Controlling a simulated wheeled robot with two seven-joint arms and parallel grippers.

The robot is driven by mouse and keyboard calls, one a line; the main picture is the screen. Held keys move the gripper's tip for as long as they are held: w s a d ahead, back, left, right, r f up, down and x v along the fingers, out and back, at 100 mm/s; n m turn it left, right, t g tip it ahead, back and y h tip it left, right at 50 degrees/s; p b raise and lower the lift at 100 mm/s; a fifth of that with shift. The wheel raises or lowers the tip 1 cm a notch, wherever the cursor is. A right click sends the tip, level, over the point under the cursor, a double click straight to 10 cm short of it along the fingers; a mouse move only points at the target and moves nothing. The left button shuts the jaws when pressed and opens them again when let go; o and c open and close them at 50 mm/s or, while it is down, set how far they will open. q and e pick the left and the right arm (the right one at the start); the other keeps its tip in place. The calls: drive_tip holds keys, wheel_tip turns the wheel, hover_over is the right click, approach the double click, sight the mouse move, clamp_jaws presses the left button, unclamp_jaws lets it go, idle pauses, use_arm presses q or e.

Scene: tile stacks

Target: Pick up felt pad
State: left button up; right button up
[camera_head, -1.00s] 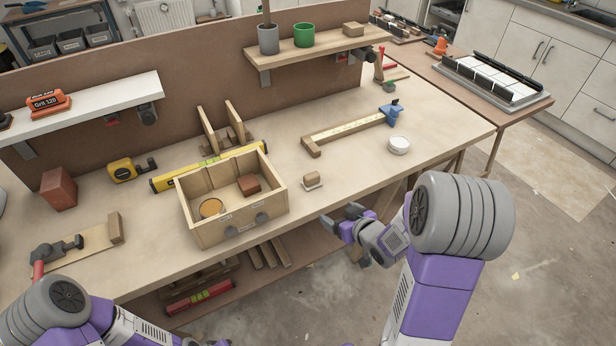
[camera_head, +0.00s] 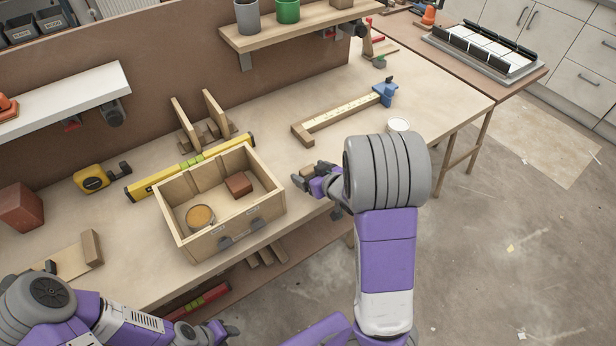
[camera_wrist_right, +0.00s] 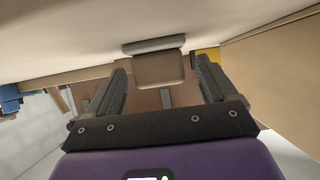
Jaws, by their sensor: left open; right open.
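A small tan block (camera_head: 307,170) stands near the front edge of the workbench, right of the wooden drawer box. In the right wrist view, the tan block (camera_wrist_right: 160,71) and a thin grey pad (camera_wrist_right: 153,45) touching it show between the fingers. The grey pad lies against the bench top and looks like the felt pad, but I cannot be sure. My right gripper (camera_head: 312,178) is open beside the block, with its fingers (camera_wrist_right: 160,90) apart on either side. My left gripper (camera_head: 222,331) is open and empty, low in front of the bench.
The open wooden box (camera_head: 205,246) holds a round tan-topped tin (camera_head: 200,216) and a reddish-brown block (camera_head: 238,185). A yellow level (camera_head: 150,184) lies behind it. A measuring rule (camera_head: 345,112) and a white round container (camera_head: 398,125) lie farther right.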

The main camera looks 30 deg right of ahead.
drive_tip(key=shift+x, duration=0.85)
drive_tip(key=shift+c, duration=0.3)
drive_tip(key=c, duration=0.9)
